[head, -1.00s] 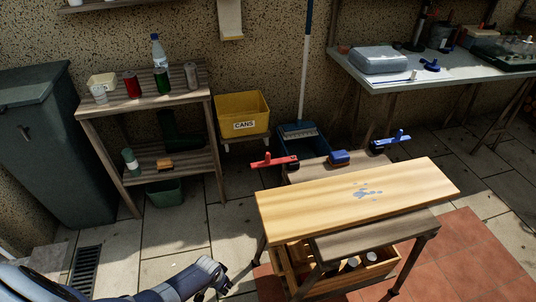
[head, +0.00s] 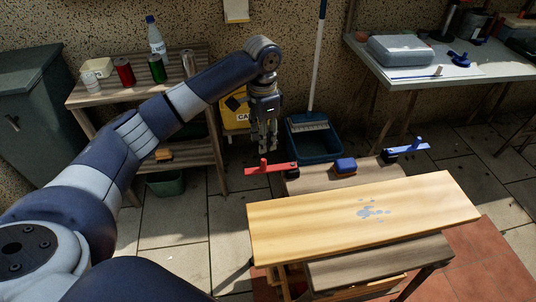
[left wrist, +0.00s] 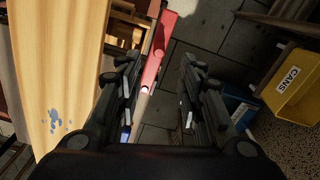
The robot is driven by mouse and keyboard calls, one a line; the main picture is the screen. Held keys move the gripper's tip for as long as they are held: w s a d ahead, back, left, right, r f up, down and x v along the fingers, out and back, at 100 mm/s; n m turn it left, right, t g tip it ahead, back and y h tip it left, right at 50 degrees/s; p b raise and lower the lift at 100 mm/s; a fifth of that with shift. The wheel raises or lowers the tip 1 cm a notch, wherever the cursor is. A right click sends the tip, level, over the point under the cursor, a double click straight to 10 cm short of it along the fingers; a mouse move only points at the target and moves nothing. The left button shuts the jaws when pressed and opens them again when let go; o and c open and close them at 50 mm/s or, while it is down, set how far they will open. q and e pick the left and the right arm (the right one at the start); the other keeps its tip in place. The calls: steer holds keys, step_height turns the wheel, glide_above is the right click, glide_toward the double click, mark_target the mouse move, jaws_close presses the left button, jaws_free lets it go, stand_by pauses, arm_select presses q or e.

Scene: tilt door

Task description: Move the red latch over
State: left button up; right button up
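The red latch (head: 270,168) is a flat red bar with a small upright peg, at the back left corner of the wooden bench, jutting out past its left side. A blue latch (head: 408,149) sits at the back right corner. My left gripper (head: 268,147) hangs fingers down just above and behind the red latch, apart from it. In the left wrist view the red latch (left wrist: 158,50) shows beyond the left finger, and the fingers (left wrist: 160,100) are spread with nothing between them. My right gripper is in neither view.
A light wooden board (head: 330,218) with blue-grey paint marks lies across the bench front. A blue bin (head: 315,146) and the yellow CANS box (left wrist: 296,88) stand behind. A shelf (head: 82,98) with cans is left.

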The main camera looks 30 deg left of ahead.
mark_target(263, 159)
arm_select(q)
steer(key=f, duration=0.6)
steer(key=shift+s+f, duration=0.15)
steer(key=shift+s, duration=0.15)
steer(key=shift+w+f, duration=0.1)
steer(key=shift+f, duration=1.75)
jaws_close()
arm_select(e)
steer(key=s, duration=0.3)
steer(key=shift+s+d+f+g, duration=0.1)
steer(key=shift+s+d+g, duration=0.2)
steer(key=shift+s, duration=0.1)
